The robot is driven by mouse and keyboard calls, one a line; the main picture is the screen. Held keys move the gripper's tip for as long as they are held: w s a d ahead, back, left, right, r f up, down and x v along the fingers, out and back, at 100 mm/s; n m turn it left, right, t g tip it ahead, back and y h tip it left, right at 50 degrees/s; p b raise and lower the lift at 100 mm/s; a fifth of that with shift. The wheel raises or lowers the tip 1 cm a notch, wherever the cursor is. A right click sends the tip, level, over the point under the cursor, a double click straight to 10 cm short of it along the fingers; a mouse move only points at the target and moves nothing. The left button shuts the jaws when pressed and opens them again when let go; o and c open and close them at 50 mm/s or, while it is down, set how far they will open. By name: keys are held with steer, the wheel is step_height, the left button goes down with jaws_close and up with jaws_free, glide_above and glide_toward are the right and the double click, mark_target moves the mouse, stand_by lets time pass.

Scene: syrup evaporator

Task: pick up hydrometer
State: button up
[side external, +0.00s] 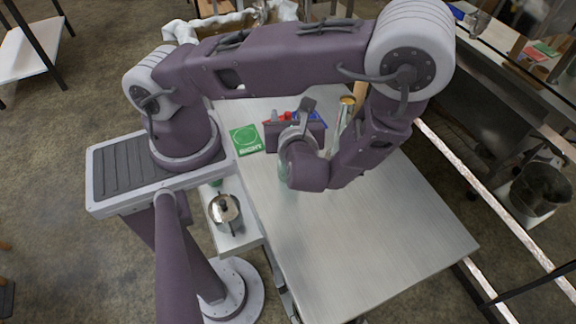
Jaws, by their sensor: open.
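I cannot clearly pick out the hydrometer. A tall, slim, shiny vessel with a gold-coloured top (346,112) stands on the metal table (345,235), just right of my gripper; I cannot tell whether the hydrometer is in it. My gripper (291,136) is over the far half of the table, below my bent arm. It is open, and I see nothing held in it. Its fingertips are hard to make out behind the hand and wrist.
A green card (246,139) lies left of my gripper. Small red and blue items sit just beyond the hand, partly hidden. A shiny lidded pot (224,211) stands on a narrow side shelf at left. The near half of the table is bare. A metal bucket (541,190) stands at right.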

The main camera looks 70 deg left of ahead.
jaws_close()
steer(key=shift+r, duration=0.1)
